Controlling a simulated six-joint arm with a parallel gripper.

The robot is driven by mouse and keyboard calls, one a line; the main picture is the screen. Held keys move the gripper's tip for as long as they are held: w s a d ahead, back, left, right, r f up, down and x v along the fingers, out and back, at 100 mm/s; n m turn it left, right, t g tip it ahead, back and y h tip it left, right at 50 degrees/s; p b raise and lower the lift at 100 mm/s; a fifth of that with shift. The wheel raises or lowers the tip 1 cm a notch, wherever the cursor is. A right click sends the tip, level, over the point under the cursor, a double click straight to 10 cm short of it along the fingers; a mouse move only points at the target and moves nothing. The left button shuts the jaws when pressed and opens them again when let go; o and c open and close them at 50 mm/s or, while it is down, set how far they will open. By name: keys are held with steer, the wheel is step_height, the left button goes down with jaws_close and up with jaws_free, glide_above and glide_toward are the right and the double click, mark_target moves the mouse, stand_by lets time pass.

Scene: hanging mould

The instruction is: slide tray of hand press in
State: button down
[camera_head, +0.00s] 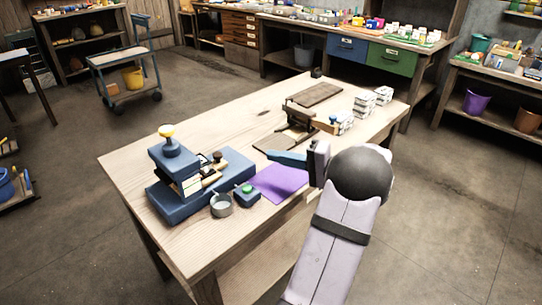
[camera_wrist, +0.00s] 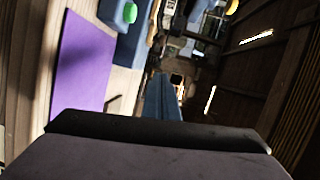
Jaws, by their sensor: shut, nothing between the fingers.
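The blue hand press (camera_head: 170,160) stands on the left part of the wooden table, with a yellow knob on top and a white label on its side. Its long blue base (camera_head: 232,175) reaches out to the right. A tan and dark part, perhaps the tray (camera_head: 212,172), shows on the base beside the press body; details are too small to tell. My gripper (camera_head: 270,155) is shut and empty, its blue fingers pointing left above the table, to the right of the press and apart from it. The fingers (camera_wrist: 162,98) also show in the wrist view.
A purple mat (camera_head: 278,182) lies below my gripper. A grey cup (camera_head: 221,206) and a blue box with a green button (camera_head: 247,195) stand before the press. A dark wooden stand (camera_head: 300,118) and white boxes (camera_head: 364,104) are farther back. The table's left end is clear.

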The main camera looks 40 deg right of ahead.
steer(key=w+a+r+n+g+y+p, duration=0.2)
steer(key=w+a+r+n+p, duration=0.15)
steer(key=a+r+p, duration=0.4)
steer(key=w+a+r+n+g+y+p, duration=0.2)
steer(key=w+a+r+p, duration=0.25)
steer(key=r+p, duration=0.6)
steer(key=s+d+f+n+g+h, duration=0.25)
steer(key=d+f+g+h, duration=0.35)
steer(key=d+f, duration=0.4)
steer(key=shift+n, duration=0.5)
steer(key=p+x, duration=0.1)
steer(key=x, duration=0.1)
steer(key=w+p+x, duration=0.1)
steer(key=x, duration=0.2)
steer(key=d+p+x, duration=0.1)
steer(key=x, duration=0.1)
steer(key=shift+w+f+p, duration=0.1)
steer(key=shift+w+p, duration=0.2)
steer(key=shift+w, duration=0.05)
steer(key=a, duration=0.1)
steer(key=w+a+f+p, duration=0.1)
steer(key=shift+w+a+p, duration=0.25)
steer(key=shift+a+p, duration=0.05)
steer(key=shift+w+a+f, duration=0.2)
steer(key=shift+w+a, duration=0.1)
steer(key=shift+a, duration=0.25)
steer(key=shift+a, duration=0.1)
